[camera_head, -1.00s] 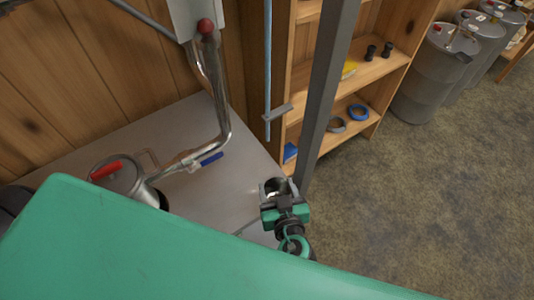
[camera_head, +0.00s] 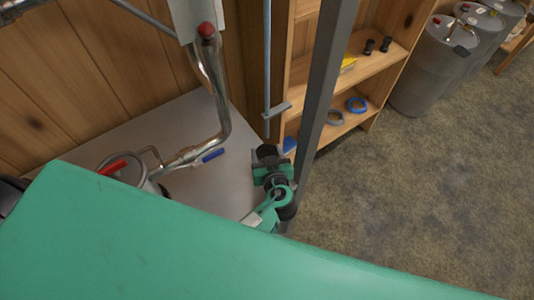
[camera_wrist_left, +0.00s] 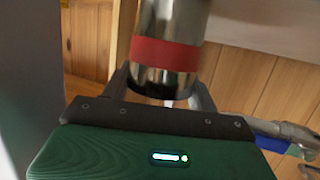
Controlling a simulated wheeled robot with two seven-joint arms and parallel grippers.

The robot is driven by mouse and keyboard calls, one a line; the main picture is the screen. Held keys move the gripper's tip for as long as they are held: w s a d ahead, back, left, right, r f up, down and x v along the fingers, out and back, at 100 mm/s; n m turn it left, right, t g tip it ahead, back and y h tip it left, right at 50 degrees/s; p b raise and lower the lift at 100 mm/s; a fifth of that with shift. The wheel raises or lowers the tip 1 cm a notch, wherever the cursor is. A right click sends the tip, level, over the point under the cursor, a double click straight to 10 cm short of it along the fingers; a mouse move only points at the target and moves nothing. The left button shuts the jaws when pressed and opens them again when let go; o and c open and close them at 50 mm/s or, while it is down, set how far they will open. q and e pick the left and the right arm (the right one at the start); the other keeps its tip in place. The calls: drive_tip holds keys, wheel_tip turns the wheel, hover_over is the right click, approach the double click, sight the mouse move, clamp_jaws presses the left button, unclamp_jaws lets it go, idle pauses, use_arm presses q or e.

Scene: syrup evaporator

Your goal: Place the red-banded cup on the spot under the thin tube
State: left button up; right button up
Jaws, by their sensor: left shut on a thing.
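The red-banded cup (camera_wrist_left: 166,54) is shiny metal with a wide red band. In the left wrist view it sits between the two fingers of my left gripper (camera_wrist_left: 161,92), which is shut on it. In the head view my left gripper (camera_head: 268,153) is over the right end of the grey metal table, and I cannot make out the cup clearly there. The thin tube (camera_head: 267,60) hangs upright just beyond the gripper, its lower end close to it. The spot under the tube is hidden or not clear.
A dark upright post (camera_head: 323,95) stands right of my gripper. A metal pipe with a blue-handled valve (camera_head: 212,155) and a red-handled lidded pot (camera_head: 122,168) are to the left. A wooden shelf (camera_head: 365,75) and grey drums (camera_head: 430,75) stand behind.

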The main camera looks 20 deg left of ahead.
drive_tip(key=shift+d, duration=0.2)
use_arm(q)
drive_tip(key=shift+f, duration=0.15)
drive_tip(key=o, duration=1.1)
use_arm(e)
drive_tip(key=shift+d, duration=0.2)
use_arm(q)
drive_tip(key=shift+r, duration=0.3)
drive_tip(key=b+v, duration=0.4)
drive_tip(key=v, duration=0.8)
drive_tip(key=shift+s+f+b, duration=0.1)
drive_tip(key=shift+b, duration=0.2)
use_arm(e)
drive_tip(key=f, duration=0.4)
drive_tip(key=shift+a+f, duration=0.25)
